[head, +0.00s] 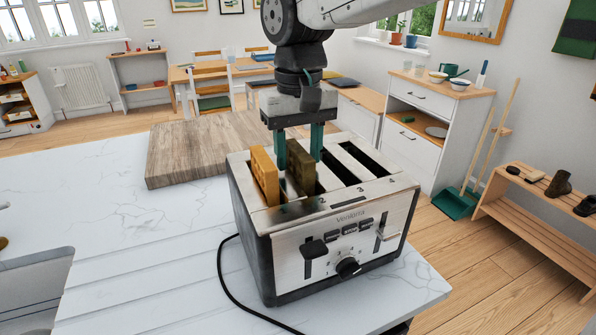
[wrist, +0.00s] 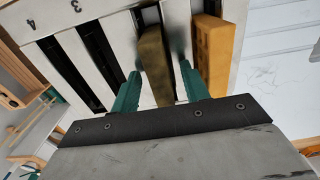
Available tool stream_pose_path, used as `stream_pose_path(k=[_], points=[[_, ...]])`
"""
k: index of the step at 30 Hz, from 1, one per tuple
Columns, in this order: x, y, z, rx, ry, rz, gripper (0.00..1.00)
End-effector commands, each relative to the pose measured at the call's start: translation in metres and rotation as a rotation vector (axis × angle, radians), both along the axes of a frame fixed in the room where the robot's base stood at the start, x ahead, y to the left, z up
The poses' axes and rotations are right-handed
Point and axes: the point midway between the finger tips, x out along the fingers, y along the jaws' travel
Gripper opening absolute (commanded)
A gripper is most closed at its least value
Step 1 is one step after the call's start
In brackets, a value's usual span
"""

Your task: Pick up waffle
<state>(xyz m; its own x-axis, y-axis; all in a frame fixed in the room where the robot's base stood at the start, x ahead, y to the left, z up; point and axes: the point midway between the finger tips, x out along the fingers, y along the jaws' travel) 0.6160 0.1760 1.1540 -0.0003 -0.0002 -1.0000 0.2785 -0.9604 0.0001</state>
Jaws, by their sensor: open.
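A silver and black toaster (head: 335,230) with several slots stands on the white counter. A golden waffle (head: 264,176) sticks up from its leftmost slot; it also shows at the right of the wrist view (wrist: 212,55). A darker brown waffle (head: 303,175) stands upright in the slot beside it. My gripper (head: 298,160) points down over the toaster with its teal fingers apart. In the wrist view the fingers (wrist: 158,82) lie on either side of the darker waffle (wrist: 155,62), one between the two waffles. I see small gaps, so it is not gripped.
The two right slots (head: 363,160) look empty. A wooden board (head: 185,160) lies on the counter (head: 110,220) behind and left of the toaster. A black cord (head: 222,275) runs along the toaster's left side.

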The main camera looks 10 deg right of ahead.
Motion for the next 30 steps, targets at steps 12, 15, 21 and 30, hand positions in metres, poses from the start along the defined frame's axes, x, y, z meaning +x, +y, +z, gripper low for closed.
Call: stream_pose_path(k=[12, 15, 21, 30], points=[[0.000, 0.000, -0.003, 0.000, -0.001, 0.000, 0.04], [0.000, 0.000, -0.003, 0.000, -0.001, 0.000, 0.00], [0.000, 0.000, -0.002, 0.000, -0.001, 0.000, 0.00], [0.001, 0.000, 0.041, 0.002, -0.005, 0.000, 0.00]])
